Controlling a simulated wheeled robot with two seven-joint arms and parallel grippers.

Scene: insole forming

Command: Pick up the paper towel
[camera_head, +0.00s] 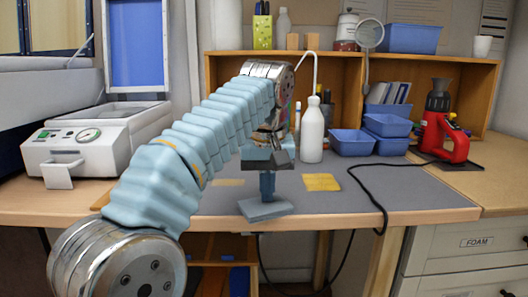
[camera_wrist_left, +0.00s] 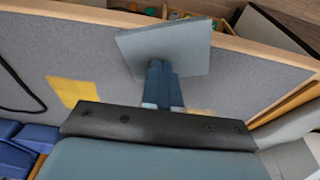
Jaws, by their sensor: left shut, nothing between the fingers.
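My left gripper (camera_head: 267,196) points down over the front of the grey mat, its blue fingers together. In the left wrist view my left gripper (camera_wrist_left: 160,88) also shows with its fingers closed. A flat blue-grey square piece (camera_head: 265,210) is right at the fingertips, overlapping the table's front edge in the picture. It also shows in the left wrist view (camera_wrist_left: 170,48). A yellow square sheet (camera_head: 322,182) lies flat on the mat to the right of the gripper. I cannot tell for sure which piece is the paper towel. My right gripper is out of view.
A white bottle (camera_head: 312,133) stands behind the gripper. Blue bins (camera_head: 352,142) and a red device (camera_head: 442,136) stand at the right, with a black cable (camera_head: 378,195) across the mat. A white machine (camera_head: 90,148) stands at the left. The mat's right front is mostly clear.

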